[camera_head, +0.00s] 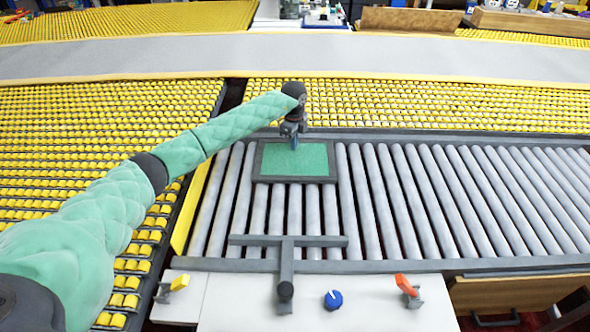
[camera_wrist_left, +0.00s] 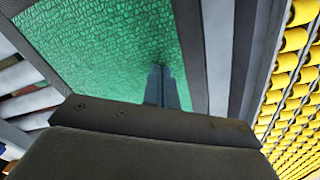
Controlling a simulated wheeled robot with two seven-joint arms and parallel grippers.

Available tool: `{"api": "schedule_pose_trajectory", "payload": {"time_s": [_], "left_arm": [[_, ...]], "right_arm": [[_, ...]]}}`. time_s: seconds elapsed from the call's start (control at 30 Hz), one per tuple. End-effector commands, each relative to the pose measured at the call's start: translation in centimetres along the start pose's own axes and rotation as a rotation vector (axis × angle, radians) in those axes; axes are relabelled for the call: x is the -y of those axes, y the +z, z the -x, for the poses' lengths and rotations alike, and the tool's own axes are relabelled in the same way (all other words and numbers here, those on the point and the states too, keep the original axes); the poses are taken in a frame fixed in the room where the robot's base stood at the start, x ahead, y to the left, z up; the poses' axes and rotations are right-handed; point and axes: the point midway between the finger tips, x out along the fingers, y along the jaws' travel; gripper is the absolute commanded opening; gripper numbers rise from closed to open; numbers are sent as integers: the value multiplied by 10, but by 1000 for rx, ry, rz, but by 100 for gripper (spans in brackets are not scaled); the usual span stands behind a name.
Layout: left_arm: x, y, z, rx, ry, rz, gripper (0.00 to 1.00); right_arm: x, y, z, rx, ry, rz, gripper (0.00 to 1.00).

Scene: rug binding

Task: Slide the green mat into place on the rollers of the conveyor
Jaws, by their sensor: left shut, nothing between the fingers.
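The green mat (camera_head: 311,160) has a dark grey border and lies on the grey rollers (camera_head: 384,195) of the conveyor, near its far edge and left part. It also fills much of the left wrist view (camera_wrist_left: 110,50). My left gripper (camera_head: 294,146) points down over the mat's far part, its fingers shut together and empty. In the left wrist view the fingertips (camera_wrist_left: 159,68) are at the green surface close to the border; whether they press on it I cannot tell. My right gripper is in neither view.
A dark T-shaped bar (camera_head: 286,248) lies across the near rollers. The white front panel (camera_head: 240,305) carries a blue knob (camera_head: 333,299), an orange lever (camera_head: 405,285) and a yellow lever (camera_head: 179,283). Yellow roller beds (camera_head: 400,105) lie behind and left. Rollers right of the mat are clear.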

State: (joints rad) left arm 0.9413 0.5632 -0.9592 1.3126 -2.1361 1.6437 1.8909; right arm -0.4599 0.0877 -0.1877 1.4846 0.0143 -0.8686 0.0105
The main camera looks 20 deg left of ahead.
Motion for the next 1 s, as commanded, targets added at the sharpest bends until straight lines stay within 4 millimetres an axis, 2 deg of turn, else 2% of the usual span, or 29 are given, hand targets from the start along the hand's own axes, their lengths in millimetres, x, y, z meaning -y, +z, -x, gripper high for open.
{"api": "schedule_pose_trajectory", "payload": {"time_s": [0.27,1.0], "left_arm": [[0,0,3,0,0,0,0],[0,0,49,0,0,-1,0]], "right_arm": [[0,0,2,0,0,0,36],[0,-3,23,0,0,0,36]]}}
